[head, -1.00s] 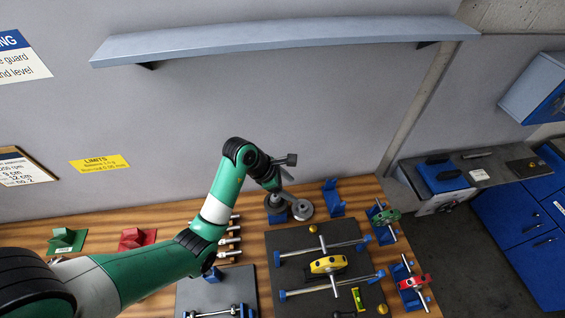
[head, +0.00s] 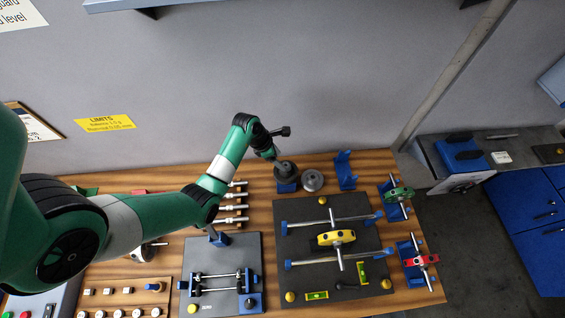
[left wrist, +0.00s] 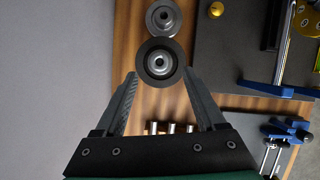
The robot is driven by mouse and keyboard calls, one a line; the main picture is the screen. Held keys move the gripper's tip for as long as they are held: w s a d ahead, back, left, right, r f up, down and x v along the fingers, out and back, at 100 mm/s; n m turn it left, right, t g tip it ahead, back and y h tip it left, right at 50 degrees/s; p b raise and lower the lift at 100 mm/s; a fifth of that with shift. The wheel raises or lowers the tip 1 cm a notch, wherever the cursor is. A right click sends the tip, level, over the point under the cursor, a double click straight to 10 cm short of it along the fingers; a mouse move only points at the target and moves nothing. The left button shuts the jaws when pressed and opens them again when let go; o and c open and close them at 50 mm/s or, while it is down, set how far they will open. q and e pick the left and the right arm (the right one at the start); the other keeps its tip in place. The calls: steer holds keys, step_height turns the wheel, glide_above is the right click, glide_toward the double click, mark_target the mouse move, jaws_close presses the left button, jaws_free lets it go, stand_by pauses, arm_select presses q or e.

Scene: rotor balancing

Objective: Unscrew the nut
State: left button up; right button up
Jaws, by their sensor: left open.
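A dark grey round fixture (head: 286,170) stands on a blue block at the back of the bench. In the left wrist view it appears as a dark ring with a bright metal centre (left wrist: 160,62); I cannot clearly tell the nut from the rest of this centre. My left gripper (head: 277,158) is just above the fixture in the head view. In the left wrist view its two fingers (left wrist: 160,74) are spread wide and empty, with the fixture just beyond and between the tips. My right gripper is in neither view.
A grey metal disc (head: 312,180) lies right beside the fixture. A blue bracket (head: 345,170) stands to its right. A dark plate (head: 326,215) with rails and a yellow rotor (head: 336,238) is in front. Metal shafts (head: 232,208) lie to the left.

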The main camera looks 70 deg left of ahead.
mark_target(286, 165)
arm_select(q)
steer(key=b+x, duration=0.1)
steer(key=x, duration=0.3)
steer(key=shift+w+f, duration=0.15)
steer(key=shift+f, duration=0.1)
jaws_close()
jaws_free()
steer(key=shift+c, duration=0.8)
steer(key=shift+w+r, duration=0.1)
